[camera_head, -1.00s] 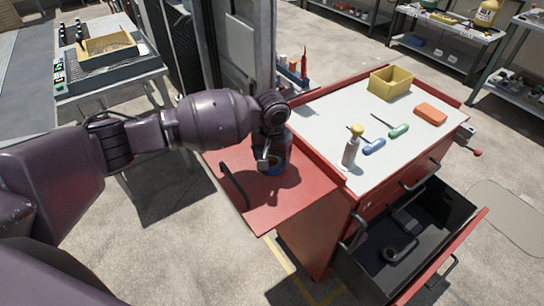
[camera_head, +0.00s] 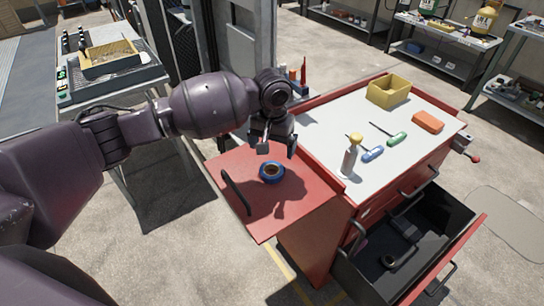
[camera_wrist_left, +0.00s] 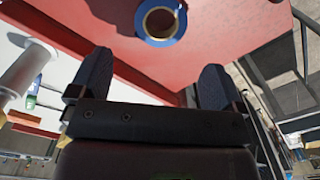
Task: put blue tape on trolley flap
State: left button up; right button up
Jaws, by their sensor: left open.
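The blue tape (camera_head: 271,173) is a blue roll with a tan core, lying flat on the red trolley flap (camera_head: 262,215) at the trolley's left side. It also shows in the left wrist view (camera_wrist_left: 177,37), on the red surface beyond the fingers. My left gripper (camera_head: 276,147) is open and empty, above and just behind the tape, apart from it. Its two spread fingers show in the left wrist view (camera_wrist_left: 150,85) with nothing between them. My right gripper is not in either view.
A drawer (camera_head: 405,240) stands open at the front. A black handle (camera_head: 236,192) rises from the flap's left edge.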

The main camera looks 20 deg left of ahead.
pick_arm(q)
jog(key=shift+r, duration=2.25)
jog(key=shift+s+f, duration=0.1)
jog(key=shift+s, duration=0.05)
